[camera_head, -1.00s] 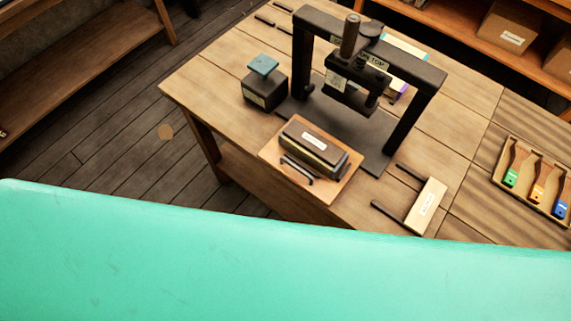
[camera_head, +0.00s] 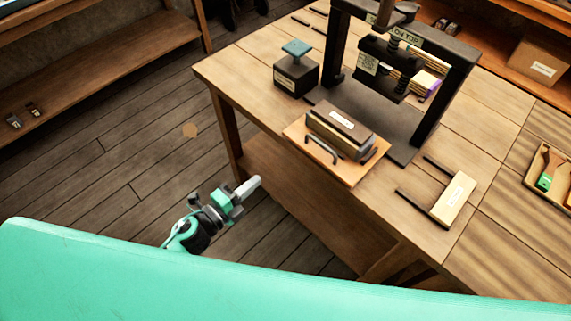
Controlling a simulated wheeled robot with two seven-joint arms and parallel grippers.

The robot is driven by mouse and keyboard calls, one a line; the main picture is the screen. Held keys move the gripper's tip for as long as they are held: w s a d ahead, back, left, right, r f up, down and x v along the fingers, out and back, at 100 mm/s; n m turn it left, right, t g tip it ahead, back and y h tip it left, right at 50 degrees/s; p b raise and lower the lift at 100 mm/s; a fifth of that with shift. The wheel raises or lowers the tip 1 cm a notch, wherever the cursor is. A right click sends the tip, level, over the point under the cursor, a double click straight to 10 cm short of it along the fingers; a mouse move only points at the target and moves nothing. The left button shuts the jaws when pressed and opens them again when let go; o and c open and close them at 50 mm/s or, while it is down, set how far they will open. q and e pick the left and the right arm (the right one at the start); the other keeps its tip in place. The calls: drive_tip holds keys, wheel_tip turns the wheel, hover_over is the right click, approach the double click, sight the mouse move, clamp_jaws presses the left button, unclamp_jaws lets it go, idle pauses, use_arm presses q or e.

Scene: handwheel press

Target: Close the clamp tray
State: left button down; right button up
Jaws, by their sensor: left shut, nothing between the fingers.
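The clamp tray (camera_head: 360,178) is a flat orange-brown wooden board with a dark curved handle (camera_head: 322,150) at its front. It sits in front of the black handwheel press (camera_head: 443,100), sticking out from the frame toward the table's front edge. A dark and tan block with a white label (camera_head: 342,120) rests on the tray. My left gripper (camera_head: 254,185) is shut and empty, beside the table's front side, left of and below the tray in the picture, apart from it. My right gripper is not in view.
The wooden table (camera_head: 240,82) carries a dark box with a teal top (camera_head: 296,75) left of the press. A pale labelled block with two dark prongs (camera_head: 455,200) lies to the right. A compartment tray (camera_head: 550,175) is at the right edge.

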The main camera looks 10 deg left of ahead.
use_arm(q)
drive_tip(key=r, duration=0.1)
drive_tip(key=p, duration=0.4)
approach(299, 146)
drive_tip(key=shift+m+h, duration=0.3)
drive_tip(key=shift+m, duration=0.1)
drive_tip(key=x, duration=0.6)
drive_tip(key=shift+w, duration=0.1)
drive_tip(key=shift+w+d, duration=0.15)
drive_tip(key=shift+w, duration=0.15)
drive_tip(key=shift+x, duration=2.35)
drive_tip(key=shift+s, duration=0.1)
